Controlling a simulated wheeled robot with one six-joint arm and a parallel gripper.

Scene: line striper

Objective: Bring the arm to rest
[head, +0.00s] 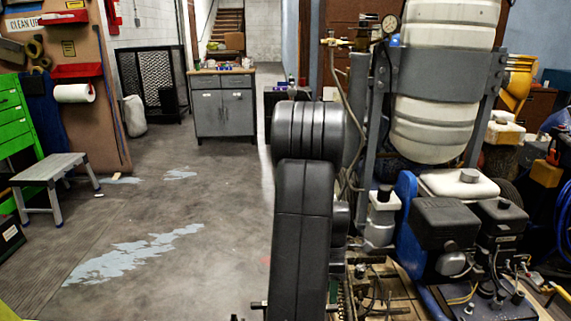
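My arm shows in the head view as black links standing upright in the lower middle. They are folded close, with one thick ribbed link at the top. My gripper is not seen in this view, so its state and what it may hold are hidden. The line striper stands to the right of my arm. It has a large white tank (435,125) in a grey metal frame (440,75), a pressure gauge (390,24) at the top and a black engine (445,225) low down. My arm covers part of the striper's left side.
A grey step stool (50,172) stands at the left by a green tool chest (12,115). A grey cabinet (223,105) stands at the back. The concrete floor (190,200) between them is open, with pale paint patches (130,258). Blue hose (564,215) hangs at the right edge.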

